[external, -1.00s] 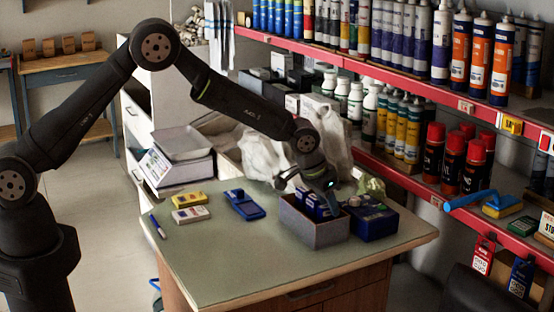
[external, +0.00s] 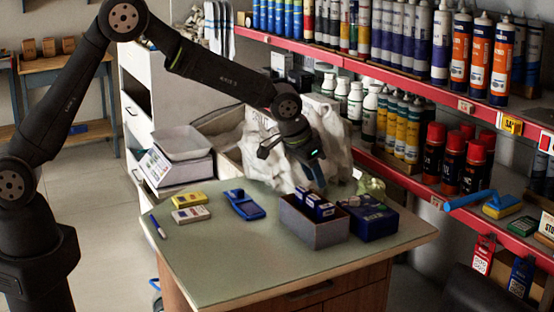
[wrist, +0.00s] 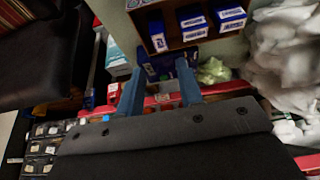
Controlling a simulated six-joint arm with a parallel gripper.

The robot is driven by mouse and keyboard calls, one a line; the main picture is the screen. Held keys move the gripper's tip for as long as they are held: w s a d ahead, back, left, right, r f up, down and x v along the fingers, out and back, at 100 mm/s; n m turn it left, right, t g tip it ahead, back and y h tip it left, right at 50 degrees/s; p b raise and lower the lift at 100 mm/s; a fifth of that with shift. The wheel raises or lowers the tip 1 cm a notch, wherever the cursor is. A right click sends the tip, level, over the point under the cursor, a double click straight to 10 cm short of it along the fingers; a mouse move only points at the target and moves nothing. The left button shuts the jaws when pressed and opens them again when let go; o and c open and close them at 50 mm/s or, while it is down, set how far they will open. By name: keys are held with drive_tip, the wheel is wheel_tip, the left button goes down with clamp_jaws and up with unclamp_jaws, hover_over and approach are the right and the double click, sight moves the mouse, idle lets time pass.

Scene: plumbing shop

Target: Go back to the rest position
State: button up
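My gripper (external: 291,168) is above the workbench in the external view, over the back of the open grey box (external: 314,236). Its fingers are spread apart, with nothing between them. In the wrist view my gripper (wrist: 158,76) also shows two separate blue-grey fingers. Several small blue-and-white cartons (external: 318,207) stand inside the grey box, below the gripper. They also show at the top of the wrist view (wrist: 193,25).
A dark blue box (external: 372,222) stands right of the grey box. A blue device (external: 244,205), a yellow pack (external: 188,200) and a white pack (external: 190,214) lie on the bench's left. Crumpled white bags (external: 275,150) and red-edged shelves (external: 400,172) are behind. The front bench top is clear.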

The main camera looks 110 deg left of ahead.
sight(325, 206)
drive_tip(key=x, duration=1.2)
drive_tip(key=shift+f, duration=0.25)
wheel_tip(325, 206, up, 5)
drive_tip(key=shift+d+f, duration=0.1)
drive_tip(key=d+r, duration=0.7)
drive_tip(key=d, duration=0.5)
drive_tip(key=s+d+f+m+h, duration=0.1)
drive_tip(key=s+d+f+m, duration=0.2)
drive_tip(key=d, duration=1.1)
drive_tip(key=s+d+f+m+t+h, duration=0.1)
drive_tip(key=d+m, duration=0.5)
drive_tip(key=d, duration=0.8)
drive_tip(key=shift+s+d+f+h, duration=0.2)
drive_tip(key=shift+s+f+h, duration=0.4)
drive_tip(key=shift+s+f, duration=0.85)
drive_tip(key=shift+c, duration=0.2)
